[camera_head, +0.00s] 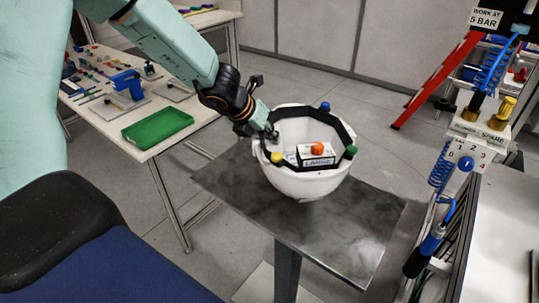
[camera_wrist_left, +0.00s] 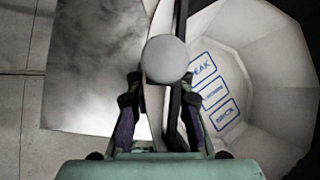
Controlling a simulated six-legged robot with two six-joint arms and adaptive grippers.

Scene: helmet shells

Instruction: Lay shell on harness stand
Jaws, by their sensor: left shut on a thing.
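The white shell (camera_head: 305,183) is a bowl with its opening upward, over the grey metal top (camera_head: 345,232) of a pedestal. I cannot tell whether it touches that top. A black angular band with blue, green and yellow knobs runs around its opening. My left gripper (camera_head: 270,133) is shut on the shell's rim at the left. In the left wrist view the fingers (camera_wrist_left: 160,110) close on the rim, beside the faceted, blue-labelled interior (camera_wrist_left: 255,65); a round pale knob (camera_wrist_left: 165,58) hides part of the rim. My right gripper is not visible.
A table at left holds a green tray (camera_head: 158,127), a blue tool (camera_head: 128,84) and small parts. At right stand a post with blue coiled hoses (camera_head: 440,165) and a red ladder (camera_head: 435,80). The pedestal's front right is bare.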

